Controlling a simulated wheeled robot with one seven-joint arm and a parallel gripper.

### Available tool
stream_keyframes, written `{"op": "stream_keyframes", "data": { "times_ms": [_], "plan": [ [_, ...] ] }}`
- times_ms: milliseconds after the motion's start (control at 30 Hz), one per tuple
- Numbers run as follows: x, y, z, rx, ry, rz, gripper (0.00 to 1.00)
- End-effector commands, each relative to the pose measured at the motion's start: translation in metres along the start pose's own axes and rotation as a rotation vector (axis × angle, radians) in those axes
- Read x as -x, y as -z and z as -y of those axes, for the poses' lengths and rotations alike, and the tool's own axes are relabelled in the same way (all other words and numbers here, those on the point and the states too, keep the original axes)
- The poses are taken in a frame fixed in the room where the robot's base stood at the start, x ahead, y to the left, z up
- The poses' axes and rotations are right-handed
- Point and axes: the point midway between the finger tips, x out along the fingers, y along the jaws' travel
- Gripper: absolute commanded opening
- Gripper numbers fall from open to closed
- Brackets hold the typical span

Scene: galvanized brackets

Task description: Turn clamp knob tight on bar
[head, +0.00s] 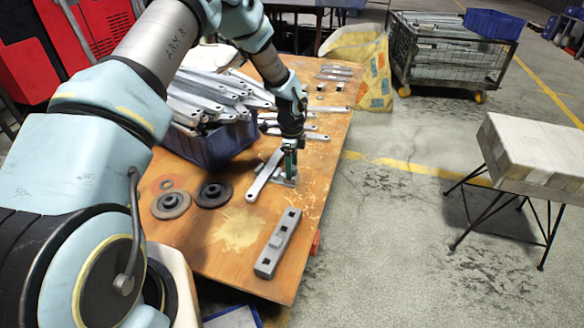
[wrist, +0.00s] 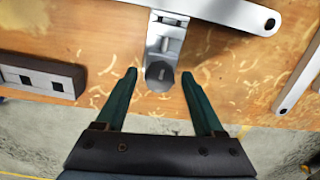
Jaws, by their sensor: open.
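The clamp is a small metal piece at the table's edge, partly hidden by my gripper in the head view (head: 287,182). In the wrist view the clamp (wrist: 168,38) runs down from a pale flat bar (wrist: 235,12) to a round dark grey knob (wrist: 160,76). The bar also shows in the head view (head: 262,178), lying on the wooden table left of the clamp. My gripper (wrist: 159,74) has two teal fingers spread apart, one on each side of the knob, with visible gaps. In the head view my gripper (head: 290,165) points down at the clamp.
A blue bin (head: 208,147) heaped with brackets stands on the table (head: 205,240). Two dark discs (head: 213,194) and a grey block with square holes (head: 278,243) lie nearer. More flat bars lie behind the clamp. Open floor is to the right, before a box on a stand (head: 535,140).

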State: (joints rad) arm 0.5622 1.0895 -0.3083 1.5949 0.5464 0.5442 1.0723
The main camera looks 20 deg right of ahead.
Motion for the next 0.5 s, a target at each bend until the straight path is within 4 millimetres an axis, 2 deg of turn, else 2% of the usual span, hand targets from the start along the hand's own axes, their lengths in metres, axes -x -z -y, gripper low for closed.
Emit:
{"op": "stream_keyframes", "data": {
  "times_ms": [167,500],
  "plan": [
    [0.0,0.0005,0.0,0.048,0.0,0.0,0.7],
    [-0.0002,0.0006,-0.0001,0.518,0.0,0.001,0.7]
  ]
}}
